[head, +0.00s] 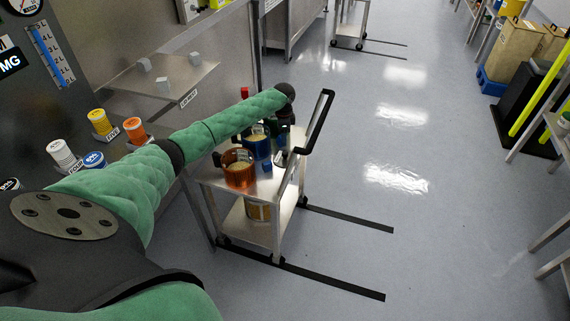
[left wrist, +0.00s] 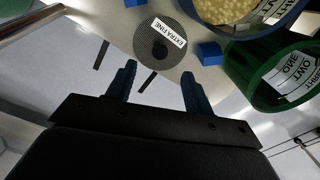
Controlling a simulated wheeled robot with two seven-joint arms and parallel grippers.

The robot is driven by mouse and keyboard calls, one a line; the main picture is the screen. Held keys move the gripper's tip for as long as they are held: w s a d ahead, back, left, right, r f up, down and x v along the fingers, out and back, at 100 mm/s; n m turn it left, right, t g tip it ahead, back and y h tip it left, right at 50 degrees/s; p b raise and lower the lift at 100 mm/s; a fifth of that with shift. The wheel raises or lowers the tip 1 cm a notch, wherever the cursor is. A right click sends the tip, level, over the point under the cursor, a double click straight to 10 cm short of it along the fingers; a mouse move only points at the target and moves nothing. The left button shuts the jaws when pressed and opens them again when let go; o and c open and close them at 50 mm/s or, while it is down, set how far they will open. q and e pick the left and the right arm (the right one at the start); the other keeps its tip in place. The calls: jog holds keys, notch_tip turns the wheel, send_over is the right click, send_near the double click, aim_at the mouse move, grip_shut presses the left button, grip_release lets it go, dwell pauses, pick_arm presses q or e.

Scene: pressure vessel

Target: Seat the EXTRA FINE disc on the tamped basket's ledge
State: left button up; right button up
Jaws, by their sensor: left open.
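The EXTRA FINE disc (left wrist: 151,40) is a dark round mesh plate with a white label, lying on the cart top near its edge in the left wrist view. My left gripper (left wrist: 160,78) is open and empty, its two blue fingers apart and pointing toward the disc. I cannot tell how far above the cart top the fingertips are. A blue basket (left wrist: 283,28) filled with pale yellow grains stands right of the disc; it also shows in the head view (head: 257,147). I cannot tell which basket is tamped. My right gripper is out of view.
A green container (left wrist: 238,72) with printed labels stands close to the right finger. A small blue block (left wrist: 210,53) sits beside the disc. An orange basket (head: 239,172) stands on the cart's near side. The cart's dark handle (head: 320,122) rises at right. Open floor lies beyond.

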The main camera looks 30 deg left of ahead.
aim_at(285, 152)
pick_arm(q)
jog(key=shift+f+b, duration=0.4)
jog(key=shift+f, duration=0.5)
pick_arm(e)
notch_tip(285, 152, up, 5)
pick_arm(q)
notch_tip(285, 152, down, 2)
jog(key=shift+f+p, duration=0.1)
jog(key=shift+p, duration=0.3)
jog(key=f, duration=0.1)
jog(key=f+p, duration=0.2)
jog(key=f, duration=0.1)
jog(key=shift+w+d, duration=0.15)
jog(key=shift+w, duration=0.1)
jog(key=shift+f, duration=0.6)
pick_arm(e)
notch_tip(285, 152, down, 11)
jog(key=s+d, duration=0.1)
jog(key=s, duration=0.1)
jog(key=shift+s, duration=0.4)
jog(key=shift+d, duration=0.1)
pick_arm(q)
jog(key=c, duration=1.1)
